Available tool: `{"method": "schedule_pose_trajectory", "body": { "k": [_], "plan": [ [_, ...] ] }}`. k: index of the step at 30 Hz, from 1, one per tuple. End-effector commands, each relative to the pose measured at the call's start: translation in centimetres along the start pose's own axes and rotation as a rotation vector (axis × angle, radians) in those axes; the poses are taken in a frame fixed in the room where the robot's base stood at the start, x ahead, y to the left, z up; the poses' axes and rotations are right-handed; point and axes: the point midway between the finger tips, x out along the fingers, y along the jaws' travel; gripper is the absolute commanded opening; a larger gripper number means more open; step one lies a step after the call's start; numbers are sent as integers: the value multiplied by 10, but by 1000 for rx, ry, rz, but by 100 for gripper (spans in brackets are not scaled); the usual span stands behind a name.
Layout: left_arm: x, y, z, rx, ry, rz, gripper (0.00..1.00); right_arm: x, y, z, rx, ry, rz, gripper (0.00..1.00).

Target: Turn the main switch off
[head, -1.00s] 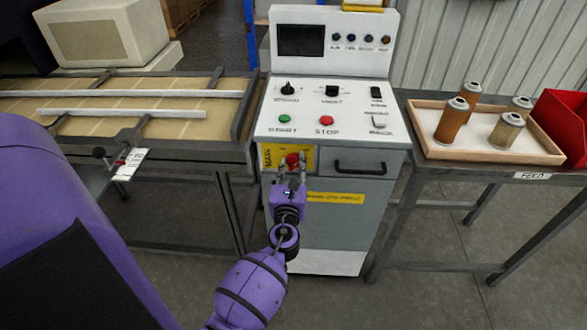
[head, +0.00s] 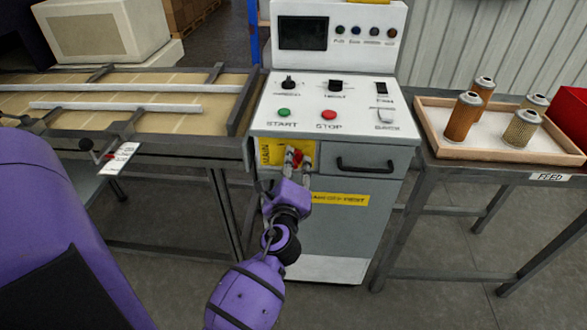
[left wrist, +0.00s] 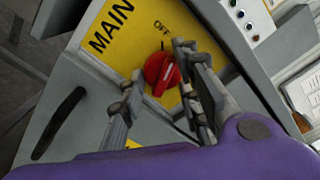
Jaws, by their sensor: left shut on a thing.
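The main switch is a red rotary knob (left wrist: 160,72) on a yellow plate (left wrist: 118,62) marked MAIN, with an OFF label above the knob in the left wrist view. In the head view the red knob (head: 293,157) shows small on the front of the grey machine cabinet. My left gripper (head: 297,168) is at the knob, its fingers on either side of it and shut on it. Its fingers partly cover the knob and plate. A pale line shows on the knob; which label it points to is unclear. My right gripper is not in view.
Above the plate is the console (head: 334,108) with START and STOP buttons and small switches. A black drawer handle (head: 366,164) sticks out right of the plate. A conveyor table (head: 130,147) stands left; a feed table with a wooden tray (head: 431,132) of cartridges stands right.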

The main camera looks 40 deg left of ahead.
Motion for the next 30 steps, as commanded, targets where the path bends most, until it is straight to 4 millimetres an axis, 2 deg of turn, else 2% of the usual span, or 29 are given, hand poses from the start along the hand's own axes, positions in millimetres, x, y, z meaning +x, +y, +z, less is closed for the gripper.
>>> {"method": "schedule_pose_trajectory", "body": {
  "k": [1, 15, 30],
  "plan": [
    [0, 8, 1, -39, -6, 12, 5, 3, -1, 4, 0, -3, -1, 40],
    [-1, 8, -1, -346, -6, 14, 5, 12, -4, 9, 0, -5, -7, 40],
    [-1, 8, -2, -420, -5, 17, 5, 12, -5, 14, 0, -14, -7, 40]
  ]
}}
